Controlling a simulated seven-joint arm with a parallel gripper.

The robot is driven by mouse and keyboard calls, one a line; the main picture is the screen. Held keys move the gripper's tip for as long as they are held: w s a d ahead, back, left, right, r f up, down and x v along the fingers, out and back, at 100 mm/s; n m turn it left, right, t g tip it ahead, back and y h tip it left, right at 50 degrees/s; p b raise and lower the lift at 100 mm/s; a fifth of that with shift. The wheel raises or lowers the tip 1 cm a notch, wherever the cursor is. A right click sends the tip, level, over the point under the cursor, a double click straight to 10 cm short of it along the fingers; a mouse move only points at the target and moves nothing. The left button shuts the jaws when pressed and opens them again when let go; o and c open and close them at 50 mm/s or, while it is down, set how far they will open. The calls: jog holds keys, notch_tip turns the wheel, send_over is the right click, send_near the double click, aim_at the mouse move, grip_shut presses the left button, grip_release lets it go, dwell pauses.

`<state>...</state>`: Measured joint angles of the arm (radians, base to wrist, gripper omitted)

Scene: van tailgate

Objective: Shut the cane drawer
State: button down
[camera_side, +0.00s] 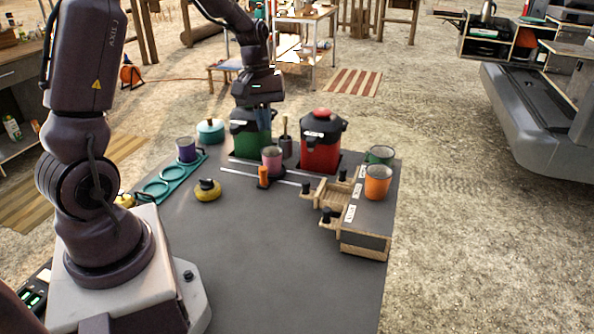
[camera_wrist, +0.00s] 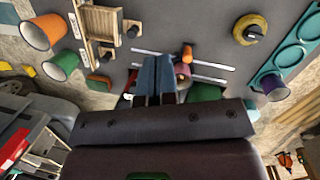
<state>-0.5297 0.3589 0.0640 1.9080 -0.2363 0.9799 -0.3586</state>
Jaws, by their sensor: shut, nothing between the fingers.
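A wooden drawer unit (camera_side: 370,220) with several small white labels stands at the right of the grey table; the label text is too small to read. Its middle drawer (camera_side: 330,194) is pulled out towards the left, its inside showing; the drawers on either side look flush. The open drawer also shows at the top left of the wrist view (camera_wrist: 102,22). Its dark knob (camera_side: 306,187) faces left. My gripper (camera_side: 262,112) is shut and empty, high by the green canister, apart from the drawer. Its blue-grey fingers are together in the wrist view (camera_wrist: 155,85).
An orange mug (camera_side: 378,182) and green mug (camera_side: 380,155) stand on the drawer unit. Green (camera_side: 244,145) and red (camera_side: 318,150) canisters stand behind. A pink mug (camera_side: 272,158) and an orange cylinder (camera_side: 263,177) stand by metal rails left of the drawer. The table's front middle is clear.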

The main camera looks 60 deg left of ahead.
jog(key=w+a+f+n+h, duration=0.1)
jog(key=w+a+f+n, duration=0.2)
jog(key=a+f+n, duration=0.35)
jog(key=n+t, duration=0.1)
jog(key=n, duration=0.2)
send_near(302, 191)
jog(key=a+f, duration=0.4)
jog(key=f, duration=0.1)
jog(key=shift+w+d+f+m+h, duration=0.1)
jog(key=shift+w+d+m+h, duration=0.05)
jog(key=shift+d, duration=0.45)
jog(key=shift+w+d+f+m+h, duration=0.1)
jog(key=shift+d+h, duration=0.05)
jog(key=shift+d, duration=0.5)
jog(key=shift+w+d, duration=0.25)
jog(key=shift+d, duration=0.5)
jog(key=w+d, duration=0.5)
jog(key=shift+w+d, duration=0.35)
jog(key=shift+d, duration=0.05)
